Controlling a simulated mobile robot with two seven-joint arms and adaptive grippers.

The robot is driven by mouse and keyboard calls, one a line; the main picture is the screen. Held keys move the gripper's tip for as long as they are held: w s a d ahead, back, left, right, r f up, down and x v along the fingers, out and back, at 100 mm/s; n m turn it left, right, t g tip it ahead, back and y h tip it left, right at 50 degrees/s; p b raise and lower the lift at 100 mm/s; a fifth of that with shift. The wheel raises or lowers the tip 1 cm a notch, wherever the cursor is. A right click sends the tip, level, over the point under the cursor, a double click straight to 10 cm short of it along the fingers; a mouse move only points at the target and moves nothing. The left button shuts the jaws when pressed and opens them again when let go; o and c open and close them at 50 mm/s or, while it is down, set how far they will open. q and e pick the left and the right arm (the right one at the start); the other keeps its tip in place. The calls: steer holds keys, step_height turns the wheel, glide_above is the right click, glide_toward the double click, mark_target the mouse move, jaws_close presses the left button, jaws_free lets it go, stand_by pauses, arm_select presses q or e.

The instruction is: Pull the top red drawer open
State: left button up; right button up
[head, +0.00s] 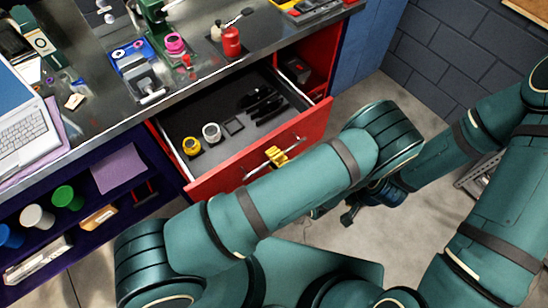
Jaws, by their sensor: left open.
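The top red drawer (316,125) stands pulled out from under the workbench, and its black interior shows. A bar handle with a yellow piece (277,155) is on its red front. Inside lie a yellow roll (191,146), a white roll (211,132) and several dark items (262,103). My left gripper (336,215) is open, low beyond my forearm, and apart from the handle in the picture. My own arm partly hides it. My right gripper does not show clearly.
A second red compartment (303,60) is at the right. The benchtop holds a laptop (30,125), a red bottle (231,41) and tools. Purple shelves (95,200) with cups are below left. A grey block wall (485,45) stands at the right; floor (375,90) lies between.

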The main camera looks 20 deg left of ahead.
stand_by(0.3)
arm_select(q)
step_height(320, 180, up, 10)
steer(key=shift+r, duration=0.1)
stand_by(0.5)
stand_by(0.3)
